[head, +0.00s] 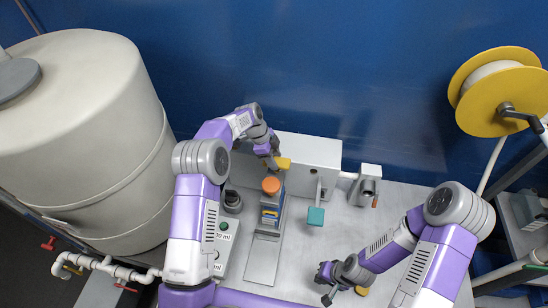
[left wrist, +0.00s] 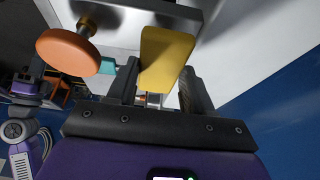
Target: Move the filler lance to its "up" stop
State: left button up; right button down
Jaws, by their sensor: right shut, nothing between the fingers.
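My left gripper (head: 275,163) is at the yellow block-shaped handle (head: 284,163), in front of the grey-white housing. In the left wrist view, the yellow handle (left wrist: 165,58) lies between the two fingers of the left gripper (left wrist: 160,82), with one finger close on each side. I cannot tell whether both fingers touch it. The lance tube itself cannot be made out, and no "up" mark is readable. My right gripper (head: 328,284) is shut and empty, low over the front of the bench.
A large pale tank (head: 85,140) stands left. The bench's right side is mostly clear.

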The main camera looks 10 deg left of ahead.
pick_arm(q)
grip_shut()
jog(key=shift+w+r+p, duration=0.1)
jog(key=shift+r+p, duration=0.3)
jog(key=shift+r, duration=2)
jog(key=shift+o, duration=1.4)
grip_release()
jog(key=o, duration=0.3)
